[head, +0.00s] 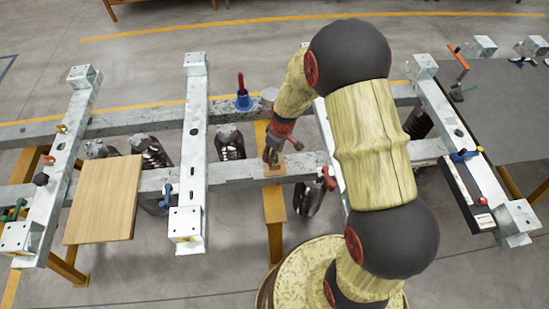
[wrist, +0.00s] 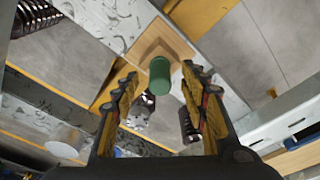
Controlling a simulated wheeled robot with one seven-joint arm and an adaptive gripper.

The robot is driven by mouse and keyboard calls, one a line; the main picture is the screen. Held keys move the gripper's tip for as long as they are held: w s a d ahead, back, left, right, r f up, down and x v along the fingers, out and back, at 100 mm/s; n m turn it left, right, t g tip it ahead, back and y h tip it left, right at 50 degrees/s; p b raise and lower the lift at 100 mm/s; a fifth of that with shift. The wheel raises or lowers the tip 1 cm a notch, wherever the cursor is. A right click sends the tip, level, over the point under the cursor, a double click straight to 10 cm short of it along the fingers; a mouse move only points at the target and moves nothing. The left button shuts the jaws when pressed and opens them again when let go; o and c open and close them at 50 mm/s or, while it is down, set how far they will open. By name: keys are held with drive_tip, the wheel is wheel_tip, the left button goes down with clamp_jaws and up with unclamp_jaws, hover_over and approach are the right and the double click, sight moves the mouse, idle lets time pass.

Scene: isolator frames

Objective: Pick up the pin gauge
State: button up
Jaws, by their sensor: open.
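A green cylinder (wrist: 159,76), which looks like the pin gauge, stands on a small wooden block (wrist: 150,45) on the grey beam. In the wrist view it appears between the two fingers of my gripper (wrist: 165,95), near their tips. The fingers are open and spread on either side of it, with a visible gap on each side. I cannot tell how deep it sits between them. In the head view my gripper (head: 271,158) is low over the wooden block (head: 275,170), and the green cylinder is not clearly visible there.
A blue-based tool with a red handle (head: 243,99) stands on the rear beam. A red and black clamp (head: 328,179) is close right of my gripper. A wooden board (head: 105,200) lies at the left. Light crossbeams (head: 195,130) stand left and right.

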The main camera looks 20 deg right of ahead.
drive_tip(key=shift+c, duration=0.8)
clamp_jaws()
drive_tip(key=shift+r, duration=0.15)
drive_tip(key=shift+w+r, duration=0.1)
drive_tip(key=shift+r, duration=0.45)
wheel_tip(320, 180, up, 2)
drive_tip(key=shift+r+p, duration=0.2)
drive_tip(key=shift+p, duration=0.45)
drive_tip(key=s+d+r+p, duration=0.2)
drive_tip(key=s+d+r, duration=0.5)
drive_tip(key=s+r, duration=0.2)
drive_tip(key=s, duration=0.2)
drive_tip(key=shift+s+d+r, duration=0.15)
drive_tip(key=shift+s+d, duration=0.25)
